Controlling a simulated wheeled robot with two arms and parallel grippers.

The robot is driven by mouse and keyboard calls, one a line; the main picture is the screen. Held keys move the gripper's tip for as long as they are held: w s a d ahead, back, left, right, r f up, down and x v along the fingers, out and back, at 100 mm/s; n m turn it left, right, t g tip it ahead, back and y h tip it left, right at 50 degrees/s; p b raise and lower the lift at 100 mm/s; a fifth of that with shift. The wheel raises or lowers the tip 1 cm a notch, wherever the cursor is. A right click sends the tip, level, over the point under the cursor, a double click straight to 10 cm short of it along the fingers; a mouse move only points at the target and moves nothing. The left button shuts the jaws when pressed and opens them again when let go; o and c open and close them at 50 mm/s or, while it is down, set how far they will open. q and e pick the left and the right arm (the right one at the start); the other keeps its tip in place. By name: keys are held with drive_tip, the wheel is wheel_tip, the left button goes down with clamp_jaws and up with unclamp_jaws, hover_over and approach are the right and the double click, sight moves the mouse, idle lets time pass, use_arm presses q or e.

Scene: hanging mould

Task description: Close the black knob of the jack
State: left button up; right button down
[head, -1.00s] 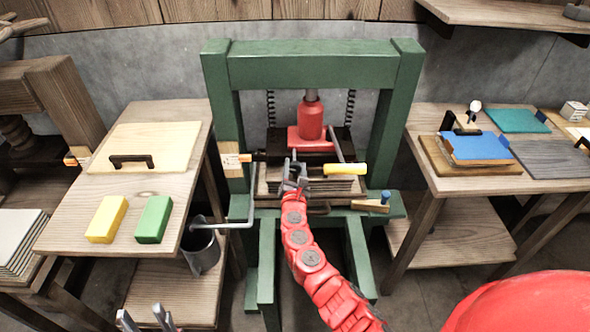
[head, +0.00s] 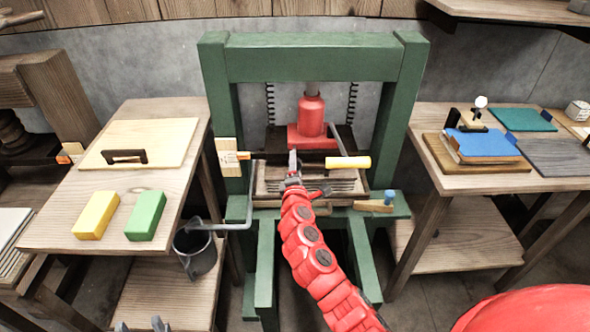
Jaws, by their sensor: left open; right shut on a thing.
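The red jack (head: 312,116) stands upright in the middle of the green press frame (head: 312,67), on a red base. A bar with a yellow grip (head: 348,163) sits in front of it. My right gripper (head: 292,162) is at the front of the jack, left of the yellow grip. It is shut, seen nearly edge-on, on what seems to be the black knob. The knob itself is hidden by the fingers. My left gripper (head: 140,327) shows only its two fingertips at the bottom edge. They are apart and empty, far from the jack.
A left table (head: 60,223) holds a board with a black handle, a yellow block (head: 97,215) and a green block (head: 146,216). A bent grey rod (head: 235,226) sticks out left of the press. The right table (head: 470,183) holds boards and blue sheets.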

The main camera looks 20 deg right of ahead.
drive_tip(key=shift+m+b, duration=1.3)
drive_tip(key=shift+m, duration=0.9)
drive_tip(key=shift+c, duration=1.5)
unclamp_jaws()
drive_tip(key=f+b+v, duration=0.1)
drive_tip(key=v, duration=1.6)
drive_tip(key=shift+s+r, duration=0.2)
drive_tip(key=shift+r, duration=0.2)
